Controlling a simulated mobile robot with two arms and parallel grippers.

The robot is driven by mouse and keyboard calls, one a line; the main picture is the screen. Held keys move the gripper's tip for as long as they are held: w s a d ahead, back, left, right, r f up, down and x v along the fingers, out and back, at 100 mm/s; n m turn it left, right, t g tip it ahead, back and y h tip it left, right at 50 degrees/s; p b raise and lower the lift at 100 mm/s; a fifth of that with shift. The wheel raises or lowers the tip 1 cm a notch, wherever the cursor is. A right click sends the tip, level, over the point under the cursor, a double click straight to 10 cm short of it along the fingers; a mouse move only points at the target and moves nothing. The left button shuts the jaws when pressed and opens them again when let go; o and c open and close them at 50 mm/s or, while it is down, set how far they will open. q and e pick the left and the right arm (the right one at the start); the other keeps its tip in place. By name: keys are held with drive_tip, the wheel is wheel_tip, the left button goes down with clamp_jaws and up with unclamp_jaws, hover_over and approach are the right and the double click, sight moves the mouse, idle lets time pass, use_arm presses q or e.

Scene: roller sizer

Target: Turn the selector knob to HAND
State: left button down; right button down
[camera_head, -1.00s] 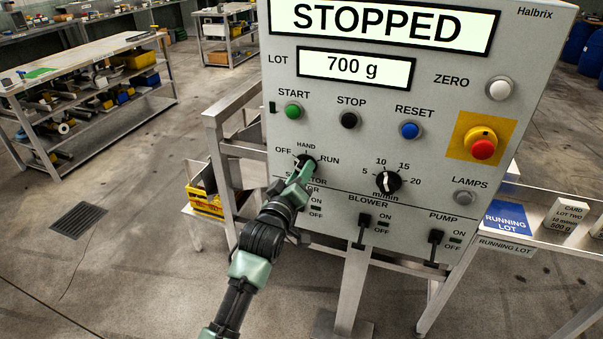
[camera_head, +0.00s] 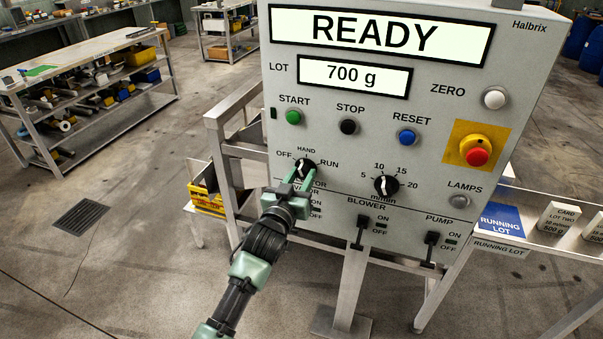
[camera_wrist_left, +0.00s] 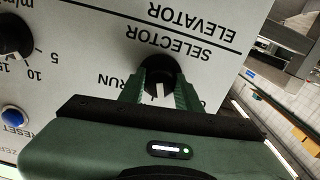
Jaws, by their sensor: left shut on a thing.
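The black selector knob (camera_head: 305,167) is on the grey panel, with OFF to its left, HAND above and RUN to its right. My left gripper (camera_head: 300,180) reaches up to it from below and is shut on it. In the left wrist view, which shows the panel upside down, the fingers (camera_wrist_left: 160,90) stand on both sides of the knob (camera_wrist_left: 160,68). The knob's white pointer mark is between the fingers and points toward the HAND side; the gripper body hides the HAND label there. The display (camera_head: 380,33) reads READY. My right gripper is not in view.
Close by are the START (camera_head: 293,117), STOP (camera_head: 348,126) and RESET (camera_head: 407,137) buttons, the m/min knob (camera_head: 386,186) and the BLOWER switch (camera_head: 362,232). A red emergency button (camera_head: 477,152) is at right.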

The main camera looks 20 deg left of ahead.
use_arm(q)
drive_tip(key=shift+m+p, duration=0.4)
drive_tip(key=shift+m, duration=1.6)
drive_tip(key=c, duration=1)
unclamp_jaws()
drive_tip(key=s+b, duration=0.1)
drive_tip(key=s, duration=0.6)
drive_tip(key=shift+s+a, duration=0.15)
drive_tip(key=shift+s, duration=0.2)
